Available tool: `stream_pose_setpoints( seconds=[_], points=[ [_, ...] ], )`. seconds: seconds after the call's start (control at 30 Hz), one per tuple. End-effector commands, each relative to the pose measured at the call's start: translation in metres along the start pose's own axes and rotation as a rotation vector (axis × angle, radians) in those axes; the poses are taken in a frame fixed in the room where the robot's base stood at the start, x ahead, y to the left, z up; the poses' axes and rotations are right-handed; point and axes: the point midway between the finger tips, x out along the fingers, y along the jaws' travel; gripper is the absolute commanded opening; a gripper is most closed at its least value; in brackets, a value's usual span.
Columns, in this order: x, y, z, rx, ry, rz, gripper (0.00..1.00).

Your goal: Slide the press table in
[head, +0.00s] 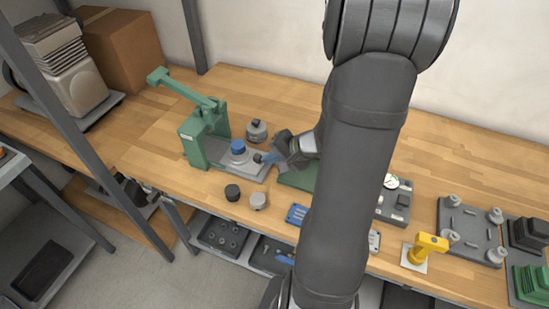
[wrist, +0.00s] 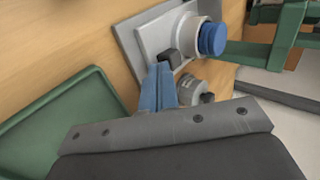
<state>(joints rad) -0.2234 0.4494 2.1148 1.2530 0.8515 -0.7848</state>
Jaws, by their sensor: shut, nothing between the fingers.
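The green press (head: 194,143) stands on the bench with its lever arm raised. Its grey press table (head: 252,171) sticks out of the press towards the right and carries a grey part with a blue top (head: 238,147). In the wrist view the press table (wrist: 133,38) has a small black knob (wrist: 169,57) at its near end, and the blue top (wrist: 212,39) is beyond it. My gripper (head: 264,158) is shut and empty at the table's outer end. Its blue fingertips (wrist: 160,70) are right at the knob; I cannot tell whether they touch.
A grey round part (head: 256,131) stands behind the press table; a black one (head: 232,192) and a grey one (head: 258,200) stand in front. A green tray (head: 300,179) lies right of it, partly hidden by my arm. A yellow tool (head: 427,247) stands farther right.

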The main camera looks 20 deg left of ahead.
Motion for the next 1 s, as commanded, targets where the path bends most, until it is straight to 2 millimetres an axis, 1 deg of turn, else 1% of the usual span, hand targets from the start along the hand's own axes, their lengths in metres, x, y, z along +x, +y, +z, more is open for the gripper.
stream_pose_setpoints(
  seconds=[0.23, 0.33, 0.47, 0.8, 0.9, 1.0],
  points=[
    [0.001, -0.001, 0.0, 0.0, -0.001, 0.0, 0.0],
    [0.007, -0.006, 0.0, -0.002, -0.001, 0.0, 0.0],
    [0.023, -0.021, 0.001, -0.005, -0.004, 0.0, 0.0],
    [0.071, -0.065, 0.001, -0.004, -0.004, 0.0, 0.0],
    [0.08, -0.074, 0.0, -0.003, -0.002, 0.0, 0.0],
    [0.085, -0.079, 0.001, -0.001, -0.002, -0.001, 0.0]
  ],
)
